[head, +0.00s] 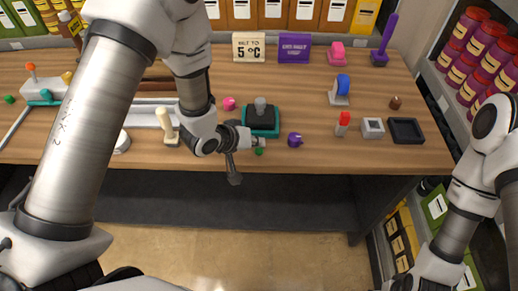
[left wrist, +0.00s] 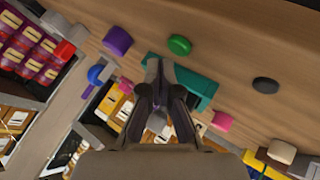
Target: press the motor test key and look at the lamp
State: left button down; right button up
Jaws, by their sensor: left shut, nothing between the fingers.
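A teal base (head: 262,132) with a grey knob (head: 260,104) stands near the table's front edge; the base also shows in the left wrist view (left wrist: 207,88). A small round green key (head: 259,151) lies in front of it and shows in the left wrist view (left wrist: 179,45). I cannot read any label on it. My left gripper (head: 261,142) is shut and empty, its tips close to the green key; the fingertips (left wrist: 157,63) appear just beside the key in the left wrist view. I cannot tell which thing is the lamp. My right gripper is out of view.
A purple knob (head: 294,140) stands right of the teal base and a pink one (head: 229,103) behind left. A cream-handled item (head: 166,125) stands left of my gripper. A red-topped item (head: 343,123) and a black tray (head: 406,131) are farther right.

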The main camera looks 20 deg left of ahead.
aim_at(257, 151)
pick_arm(q)
jog(key=shift+f, duration=0.1)
jog(key=shift+f, duration=0.35)
jog(key=shift+f+b, duration=0.35)
dwell(0.5)
jog(key=shift+r, duration=0.1)
jog(key=shift+r+p, duration=0.7)
jog(key=shift+p, duration=0.1)
notch_tip(257, 151, up, 5)
jog(key=p, duration=0.4)
jog(key=shift+r+p, duration=0.1)
jog(key=shift+p, duration=0.3)
